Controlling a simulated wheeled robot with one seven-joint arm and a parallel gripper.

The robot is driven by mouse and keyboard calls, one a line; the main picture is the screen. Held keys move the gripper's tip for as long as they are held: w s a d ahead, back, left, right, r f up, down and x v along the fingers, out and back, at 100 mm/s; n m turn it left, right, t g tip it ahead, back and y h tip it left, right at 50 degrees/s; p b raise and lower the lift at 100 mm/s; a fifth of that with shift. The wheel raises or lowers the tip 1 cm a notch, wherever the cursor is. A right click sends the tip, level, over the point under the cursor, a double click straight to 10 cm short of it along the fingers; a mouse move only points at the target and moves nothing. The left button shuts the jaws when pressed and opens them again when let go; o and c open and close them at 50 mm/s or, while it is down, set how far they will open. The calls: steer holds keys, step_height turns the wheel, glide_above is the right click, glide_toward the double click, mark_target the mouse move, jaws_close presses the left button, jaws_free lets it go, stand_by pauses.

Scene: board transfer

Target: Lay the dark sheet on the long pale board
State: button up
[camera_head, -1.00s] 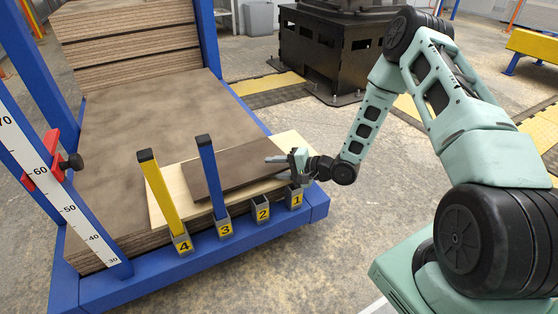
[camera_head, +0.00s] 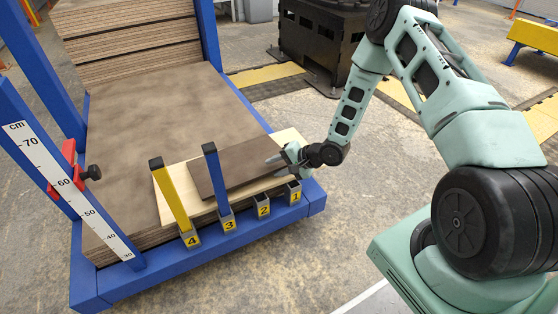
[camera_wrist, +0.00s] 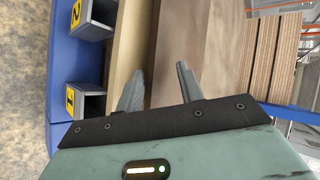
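The dark sheet (camera_head: 235,172) lies on the long pale board (camera_head: 168,192), slightly askew, its left end near the blue post. Pale wood shows at the left end and along the edges. My gripper (camera_head: 279,163) is at the right end of the sheet, fingers pointing left over it. In the wrist view, my gripper's two fingers (camera_wrist: 158,88) are apart, with the pale board (camera_wrist: 134,45) and dark sheet (camera_wrist: 170,40) beyond them. The gripper looks open; whether a finger touches the sheet cannot be told.
A stack of large brown boards (camera_head: 150,110) lies under the pale board. A yellow post (camera_head: 170,193) and blue post (camera_head: 215,175) stand in numbered sockets along the blue frame (camera_head: 200,260). A scale (camera_head: 65,185) with a red clamp (camera_head: 68,165) stands left. Floor ahead is open.

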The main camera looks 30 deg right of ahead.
steer(key=shift+s+r+g+h+p, duration=0.1)
steer(key=shift+r+g+h+p, duration=0.15)
steer(key=shift+g+h+p, duration=0.7)
steer(key=shift+r+g+h+p, duration=0.15)
steer(key=shift+r+g+p, duration=0.1)
steer(key=shift+p, duration=1.3)
steer(key=shift+s+d+f+g+h+p, duration=0.1)
steer(key=shift+d+f+g+h+p, duration=0.1)
steer(key=shift+g+h+p, duration=0.25)
steer(key=shift+s+d+r+p, duration=0.7)
steer(key=shift+s+d+p, duration=0.15)
steer(key=shift+p, duration=0.3)
steer(key=shift+s+d, duration=0.1)
steer(key=shift+s, duration=0.15)
steer(key=shift+f, duration=0.15)
steer(key=o, duration=0.6)
steer(key=shift+c, duration=0.2)
